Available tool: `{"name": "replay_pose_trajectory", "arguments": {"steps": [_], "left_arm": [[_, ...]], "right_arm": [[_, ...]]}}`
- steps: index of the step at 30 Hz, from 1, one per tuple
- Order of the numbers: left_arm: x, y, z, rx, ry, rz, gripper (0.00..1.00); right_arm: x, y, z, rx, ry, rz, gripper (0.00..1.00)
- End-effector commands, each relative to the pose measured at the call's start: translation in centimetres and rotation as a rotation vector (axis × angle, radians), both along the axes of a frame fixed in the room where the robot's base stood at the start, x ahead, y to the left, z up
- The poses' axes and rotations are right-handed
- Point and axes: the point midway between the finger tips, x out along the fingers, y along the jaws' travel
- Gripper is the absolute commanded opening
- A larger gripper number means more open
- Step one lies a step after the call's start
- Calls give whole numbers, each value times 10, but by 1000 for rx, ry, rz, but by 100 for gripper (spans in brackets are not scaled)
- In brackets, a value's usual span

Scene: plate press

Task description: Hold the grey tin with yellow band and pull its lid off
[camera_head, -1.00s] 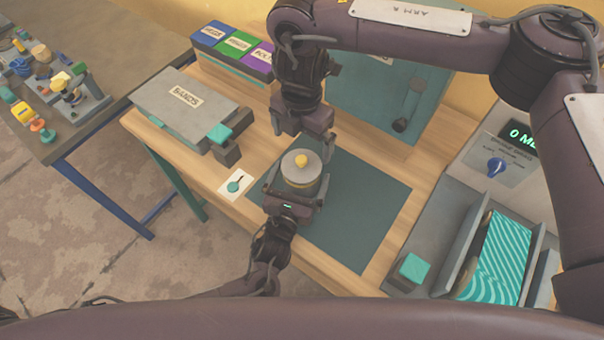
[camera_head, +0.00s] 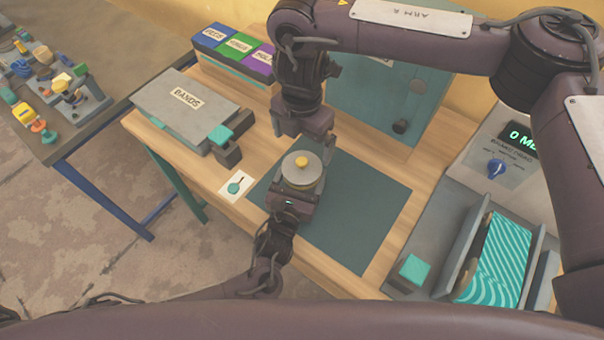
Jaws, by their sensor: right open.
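The grey tin with yellow band (camera_head: 302,184) stands upright at the left part of the dark mat, with its grey lid on top and a yellow knob (camera_head: 302,161) on the lid. My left gripper (camera_head: 297,195) reaches in from below and is shut around the tin's body. Its fingertips are partly hidden by the tin. My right gripper (camera_head: 304,138) hangs just behind and above the lid, open and empty, apart from the knob.
A dark green mat (camera_head: 370,205) leaves free room right of the tin. A grey box labelled BANDS (camera_head: 184,102) is at left, beside a small card (camera_head: 236,186). A grey machine with a dial (camera_head: 496,168) stands at right. A teal panel (camera_head: 365,85) stands behind.

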Motion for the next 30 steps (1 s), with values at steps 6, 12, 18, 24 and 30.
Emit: {"name": "replay_pose_trajectory", "arguments": {"steps": [6,12,18,24,30], "left_arm": [[0,0,1,0,-1,0,36],[0,0,1,0,-1,0,36],[0,0,1,-1,-2,0,36],[0,0,1,-1,-2,0,36],[0,0,1,-1,-2,0,36]], "right_arm": [[0,0,3,0,-2,154,100],[0,1,10,0,-4,561,100],[1,1,18,0,-5,1022,100],[1,2,26,-1,-5,1481,100],[0,1,33,-3,-4,1940,100]]}}
